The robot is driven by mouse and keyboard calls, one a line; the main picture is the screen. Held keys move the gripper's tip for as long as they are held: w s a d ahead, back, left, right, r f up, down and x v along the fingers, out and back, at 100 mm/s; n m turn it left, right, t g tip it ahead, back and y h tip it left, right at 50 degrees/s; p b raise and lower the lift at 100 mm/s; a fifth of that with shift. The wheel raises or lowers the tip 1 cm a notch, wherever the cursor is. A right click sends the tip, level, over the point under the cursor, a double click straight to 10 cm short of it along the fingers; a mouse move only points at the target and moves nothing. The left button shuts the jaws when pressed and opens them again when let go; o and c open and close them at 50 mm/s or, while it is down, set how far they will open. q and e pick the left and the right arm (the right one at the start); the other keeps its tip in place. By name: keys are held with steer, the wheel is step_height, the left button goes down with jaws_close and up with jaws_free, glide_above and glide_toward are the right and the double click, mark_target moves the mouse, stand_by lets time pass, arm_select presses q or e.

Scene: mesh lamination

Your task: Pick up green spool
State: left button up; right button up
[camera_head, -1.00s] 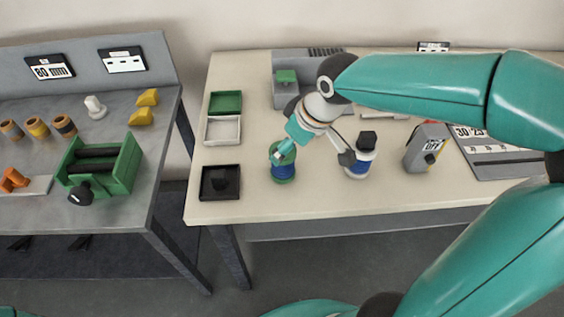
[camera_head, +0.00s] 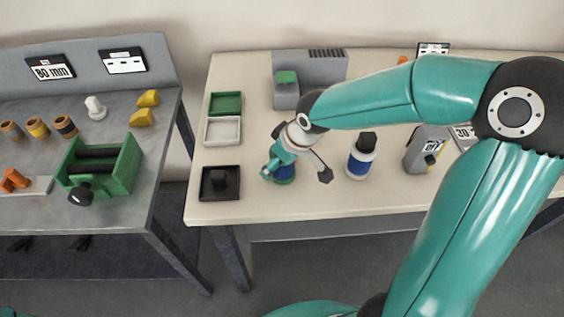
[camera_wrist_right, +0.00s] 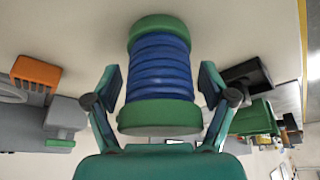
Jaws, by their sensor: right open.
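The green spool (camera_head: 285,177) stands on the light table, with green flanges and a blue winding. My right gripper (camera_head: 276,165) is at the spool from above and covers part of it in the head view. In the right wrist view the spool (camera_wrist_right: 160,68) sits between the two spread fingers of my right gripper (camera_wrist_right: 160,88), with a gap visible on each side. The right gripper is open. My left gripper is not in view.
A white-and-blue bottle with a black cap (camera_head: 362,157) stands right of the spool. A black tray (camera_head: 205,193) lies to its left, with white (camera_head: 207,131) and green (camera_head: 240,103) trays behind. A grey machine (camera_head: 320,65) stands at the back.

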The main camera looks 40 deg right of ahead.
steer(key=c, duration=1.2)
steer(key=shift+r, duration=0.1)
